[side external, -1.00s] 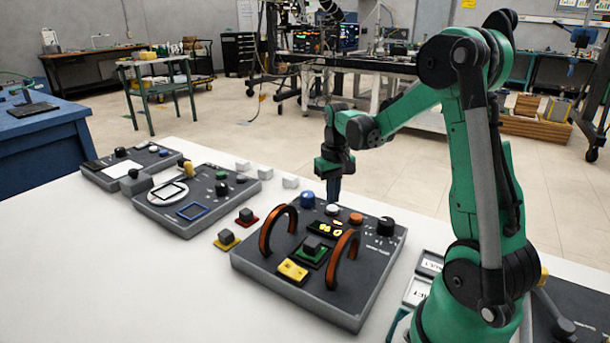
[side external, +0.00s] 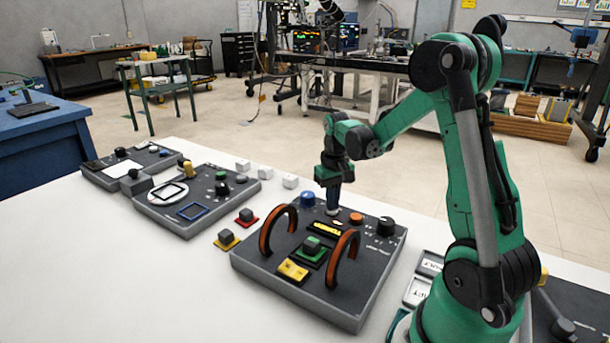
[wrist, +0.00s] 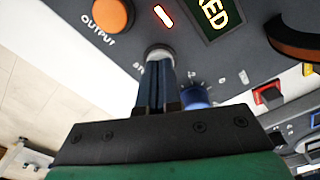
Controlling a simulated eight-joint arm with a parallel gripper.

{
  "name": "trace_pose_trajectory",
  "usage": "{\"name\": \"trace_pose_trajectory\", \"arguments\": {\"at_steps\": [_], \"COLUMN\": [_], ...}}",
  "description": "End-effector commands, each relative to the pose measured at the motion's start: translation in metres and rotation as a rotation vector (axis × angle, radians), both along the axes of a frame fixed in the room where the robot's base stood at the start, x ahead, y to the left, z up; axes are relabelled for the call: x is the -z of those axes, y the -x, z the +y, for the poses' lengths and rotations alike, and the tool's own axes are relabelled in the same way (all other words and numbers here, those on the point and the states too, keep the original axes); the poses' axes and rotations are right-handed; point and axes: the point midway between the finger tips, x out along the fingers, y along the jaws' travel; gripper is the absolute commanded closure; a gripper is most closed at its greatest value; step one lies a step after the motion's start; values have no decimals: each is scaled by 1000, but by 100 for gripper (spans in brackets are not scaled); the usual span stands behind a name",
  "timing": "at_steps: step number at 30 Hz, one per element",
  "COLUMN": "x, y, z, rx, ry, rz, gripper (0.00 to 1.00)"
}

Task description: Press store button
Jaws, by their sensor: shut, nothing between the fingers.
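My gripper (side external: 333,211) is shut and empty, pointing down over the back of the near dark console (side external: 262,259). Its fingertips are at the white store button and hide most of it in the side view. In the wrist view my gripper (wrist: 160,66) has its tips against the pale round button (wrist: 158,50), whose label is mostly covered. They look in contact; how far the button is pressed I cannot tell. The console display (side external: 325,228) is lit with yellow text; its wrist-view part (wrist: 212,14) ends in "RED".
An orange output button (side external: 356,218), a blue knob (side external: 308,199) and a black knob (side external: 385,226) flank the button. Two copper coil arches (side external: 345,257) rise at the front, with a green-topped block (side external: 312,243) between them. White table lies left.

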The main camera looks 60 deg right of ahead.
Motion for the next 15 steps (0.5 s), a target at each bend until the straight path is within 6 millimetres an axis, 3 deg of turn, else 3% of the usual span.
{"name": "trace_pose_trajectory", "arguments": {"at_steps": [7,15], "x": [-5,-34], "y": [0,0], "z": [0,0], "rx": [0,0], "ry": [0,0], "rz": [0,0], "gripper": [100,100]}}
